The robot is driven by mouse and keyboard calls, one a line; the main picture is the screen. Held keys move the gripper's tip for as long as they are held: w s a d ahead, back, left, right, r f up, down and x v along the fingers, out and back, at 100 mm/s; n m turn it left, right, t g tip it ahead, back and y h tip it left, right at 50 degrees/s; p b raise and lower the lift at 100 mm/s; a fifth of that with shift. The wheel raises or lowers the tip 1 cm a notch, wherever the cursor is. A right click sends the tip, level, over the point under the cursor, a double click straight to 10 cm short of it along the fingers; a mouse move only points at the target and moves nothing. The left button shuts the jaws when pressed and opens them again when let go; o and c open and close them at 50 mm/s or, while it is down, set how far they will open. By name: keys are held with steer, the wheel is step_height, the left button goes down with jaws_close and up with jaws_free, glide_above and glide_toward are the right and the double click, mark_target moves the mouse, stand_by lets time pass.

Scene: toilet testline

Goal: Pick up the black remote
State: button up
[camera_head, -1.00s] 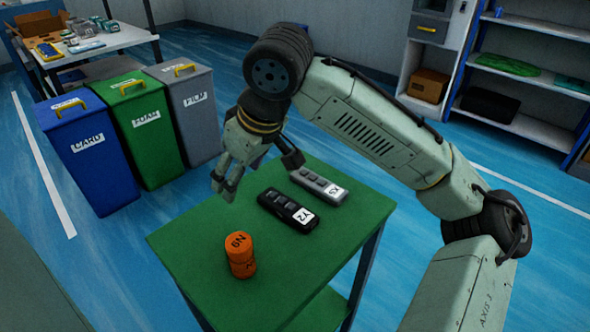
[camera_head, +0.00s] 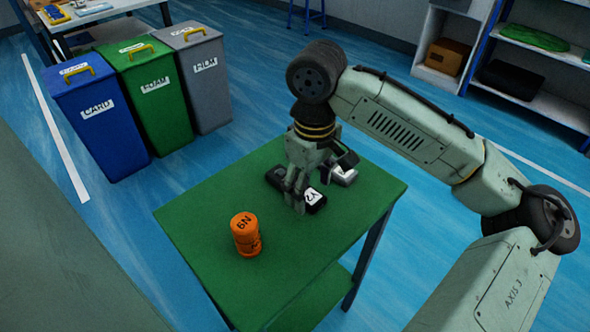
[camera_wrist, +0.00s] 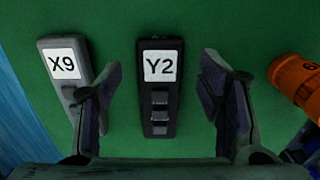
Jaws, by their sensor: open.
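The black remote (camera_wrist: 160,97) with a white Y2 label lies on the green table (camera_head: 200,235). In the wrist view it lies between my gripper's two open fingers (camera_wrist: 160,105), with green table showing on both sides of it. In the head view my gripper (camera_head: 318,195) is over the black remote (camera_head: 316,205) and hides its middle. The gap in height between fingers and remote cannot be told.
An orange canister (camera_head: 246,234) stands nearby on the table. Blue, green and grey bins (camera_head: 204,85) stand on the floor beyond.

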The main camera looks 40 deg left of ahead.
steer(key=shift+f, duration=0.9)
steer(key=shift+c, duration=0.2)
steer(key=c, duration=1.3)
